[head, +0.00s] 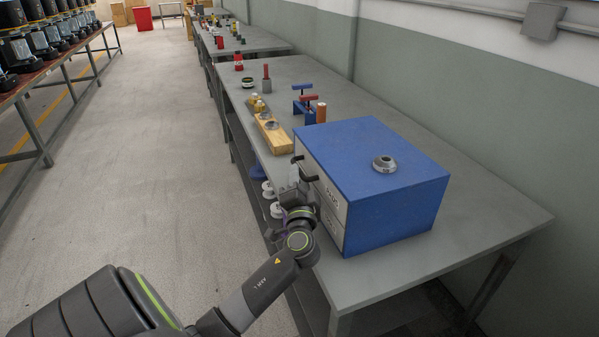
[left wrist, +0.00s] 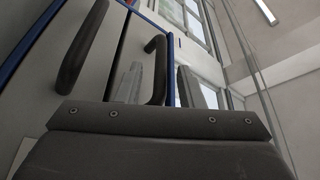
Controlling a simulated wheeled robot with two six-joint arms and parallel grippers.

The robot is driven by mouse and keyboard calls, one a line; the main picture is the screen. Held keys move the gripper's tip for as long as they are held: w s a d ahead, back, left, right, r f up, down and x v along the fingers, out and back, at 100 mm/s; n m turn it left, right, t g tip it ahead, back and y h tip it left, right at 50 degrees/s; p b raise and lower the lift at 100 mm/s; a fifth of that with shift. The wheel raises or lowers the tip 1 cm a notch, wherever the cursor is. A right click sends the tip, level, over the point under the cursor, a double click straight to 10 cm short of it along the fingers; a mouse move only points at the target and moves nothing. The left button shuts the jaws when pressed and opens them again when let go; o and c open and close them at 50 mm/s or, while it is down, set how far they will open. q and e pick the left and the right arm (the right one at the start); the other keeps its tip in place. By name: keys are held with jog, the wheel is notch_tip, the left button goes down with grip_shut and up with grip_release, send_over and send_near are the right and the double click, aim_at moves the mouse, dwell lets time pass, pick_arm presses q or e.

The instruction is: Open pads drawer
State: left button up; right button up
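A blue cabinet (head: 375,185) with pale drawer fronts stands on the grey bench, its front facing left. Dark handles (head: 309,176) stick out from the fronts; the lettering is too small to read surely. My left gripper (head: 297,203) is at the cabinet's front, close to the handles, its fingers hard to make out there. In the left wrist view two dark bar handles show. The right-hand handle (left wrist: 158,70) appears between the two spread fingers of my left gripper (left wrist: 162,88); contact cannot be told. The left-hand handle (left wrist: 82,48) is outside them. The drawers look shut. My right gripper is not in view.
A metal ring (head: 384,164) lies on the cabinet top. A wooden block (head: 273,135) and a blue stand with a red-handled tool (head: 308,98) are behind the cabinet on the bench (head: 480,235). White spools (head: 268,190) sit on the shelf below. The floor aisle (head: 150,150) at left is clear.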

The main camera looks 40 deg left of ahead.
pick_arm(q)
jog(key=shift+w+a+r, duration=0.15)
jog(key=shift+w+a, duration=0.3)
grip_shut()
